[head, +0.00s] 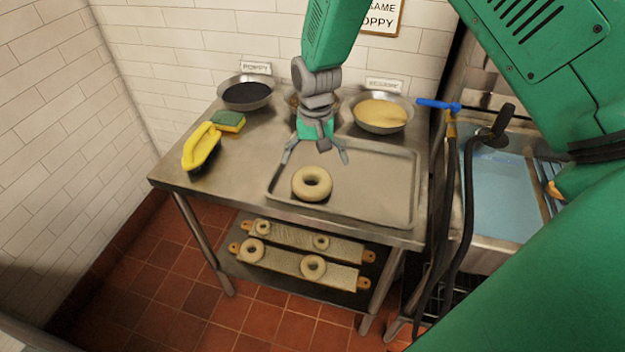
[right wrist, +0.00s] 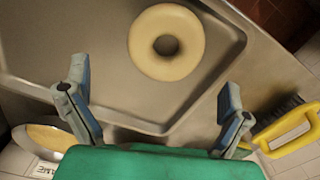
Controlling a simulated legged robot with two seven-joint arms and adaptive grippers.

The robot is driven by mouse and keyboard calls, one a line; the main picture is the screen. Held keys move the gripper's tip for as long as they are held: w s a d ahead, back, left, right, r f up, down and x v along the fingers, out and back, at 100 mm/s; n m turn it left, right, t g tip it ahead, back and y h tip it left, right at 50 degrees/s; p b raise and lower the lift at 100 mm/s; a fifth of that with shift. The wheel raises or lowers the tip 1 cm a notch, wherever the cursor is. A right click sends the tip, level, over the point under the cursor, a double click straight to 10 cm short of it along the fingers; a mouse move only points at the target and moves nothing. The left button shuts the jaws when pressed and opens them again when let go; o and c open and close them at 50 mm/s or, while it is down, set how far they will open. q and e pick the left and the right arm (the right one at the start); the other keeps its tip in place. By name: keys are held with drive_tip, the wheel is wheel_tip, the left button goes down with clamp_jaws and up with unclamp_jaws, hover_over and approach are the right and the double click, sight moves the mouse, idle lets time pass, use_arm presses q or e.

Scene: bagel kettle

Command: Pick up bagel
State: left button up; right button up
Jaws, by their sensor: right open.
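A pale, ring-shaped bagel (head: 312,183) lies flat on the left part of a metal tray (head: 385,205) on the steel table. My right gripper (head: 316,156) is open and empty, just behind the bagel in the head view, with its fingers spread to either side. In the right wrist view the bagel (right wrist: 166,42) lies beyond the open fingertips of the gripper (right wrist: 152,88), apart from them. The left gripper does not show.
A bowl of dark seeds (head: 247,93), a bowl of pale seeds (head: 381,113) and a partly hidden bowl stand at the back. A yellow-handled brush (head: 202,147) and a sponge (head: 229,121) lie at left. Boards with bagels (head: 300,262) sit below. A water-filled sink (head: 500,185) is at right.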

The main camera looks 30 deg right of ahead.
sight(310, 181)
drive_tip(key=shift+w+a+f, duration=0.1)
drive_tip(key=shift+a+f, duration=0.15)
drive_tip(key=shift+f, duration=0.35)
drive_tip(key=shift+w+a+f, duration=0.1)
drive_tip(key=shift+a+f, duration=0.15)
drive_tip(key=shift+f, duration=0.3)
wheel_tip(310, 181, down, 4)
drive_tip(key=shift+s+d+f+p, duration=0.15)
drive_tip(key=shift+f+p, duration=0.05)
drive_tip(key=shift+p, duration=0.35)
drive_tip(key=shift+d+f, duration=0.2)
drive_tip(key=shift+f, duration=0.1)
drive_tip(key=shift+a+r, duration=0.15)
drive_tip(key=shift+a, duration=0.15)
drive_tip(key=c, duration=1.1)
drive_tip(key=shift+o, duration=0.2)
drive_tip(key=shift+a, duration=0.2)
